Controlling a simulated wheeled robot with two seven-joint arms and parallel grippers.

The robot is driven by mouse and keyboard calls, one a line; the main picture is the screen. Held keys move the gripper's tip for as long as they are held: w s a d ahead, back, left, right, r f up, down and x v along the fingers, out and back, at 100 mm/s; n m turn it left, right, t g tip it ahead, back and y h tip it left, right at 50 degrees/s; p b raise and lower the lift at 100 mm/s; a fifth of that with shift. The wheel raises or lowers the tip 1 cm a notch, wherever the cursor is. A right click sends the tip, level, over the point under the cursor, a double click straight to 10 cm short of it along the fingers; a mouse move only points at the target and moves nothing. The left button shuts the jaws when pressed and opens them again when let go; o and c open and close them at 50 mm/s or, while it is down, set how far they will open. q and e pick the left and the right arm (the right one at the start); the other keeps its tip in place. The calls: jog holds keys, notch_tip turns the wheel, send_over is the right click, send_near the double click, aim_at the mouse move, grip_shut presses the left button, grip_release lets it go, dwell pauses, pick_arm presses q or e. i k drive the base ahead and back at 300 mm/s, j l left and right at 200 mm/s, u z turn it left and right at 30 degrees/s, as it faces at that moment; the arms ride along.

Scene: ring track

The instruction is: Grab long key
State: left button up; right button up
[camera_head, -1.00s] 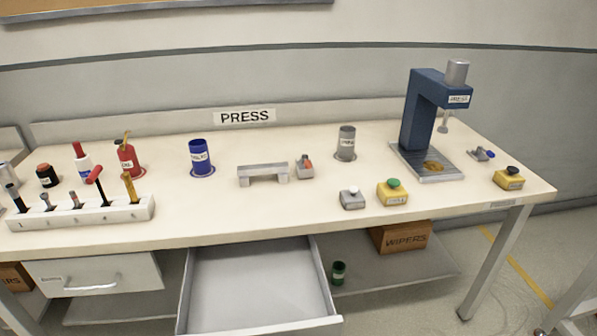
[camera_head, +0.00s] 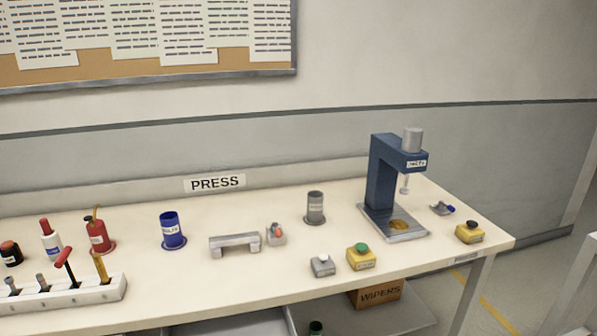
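A white tool rack (camera_head: 75,294) stands at the left front of the bench, with several tools upright in its holes. One is a tool with a red handle and dark shaft (camera_head: 66,266), tilted; another is a yellow-orange tool (camera_head: 99,267) at the rack's right end. I cannot tell which tool, if any, is the long key. Shorter grey pieces (camera_head: 41,283) stand to their left. The rack's left end is cut off by the picture edge. Neither of my grippers is in view.
A blue cup (camera_head: 172,232), a grey bracket (camera_head: 235,245), a grey cup (camera_head: 315,208) and yellow button boxes (camera_head: 361,257) stand on the bench (camera_head: 210,291). A blue press (camera_head: 384,180) is at the right. Red and white bottles (camera_head: 97,235) stand behind the rack. The front middle is clear.

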aim_at(62, 260)
jog(key=u, duration=1.35)
